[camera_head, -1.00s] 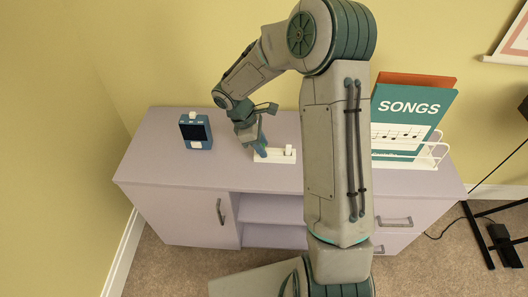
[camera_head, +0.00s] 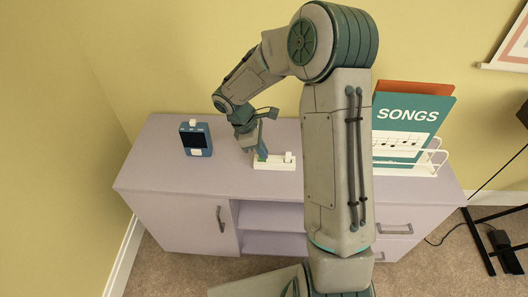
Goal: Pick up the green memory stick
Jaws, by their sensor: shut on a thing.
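My gripper (camera_head: 260,148) is above the left end of a small white holder (camera_head: 275,164) on the lilac cabinet. It points down and is shut on the green memory stick (camera_head: 262,156), which shows only as a small green patch at the fingertips. I cannot tell whether the stick's lower end is still in the holder or just clear of it. A small white piece (camera_head: 289,156) stands at the holder's right end.
A blue device (camera_head: 196,138) with a dark screen stands on the cabinet top (camera_head: 165,170) to the left. A white rack (camera_head: 425,165) with a teal songbook (camera_head: 408,115) stands to the right, behind my arm. The cabinet's front left top is clear.

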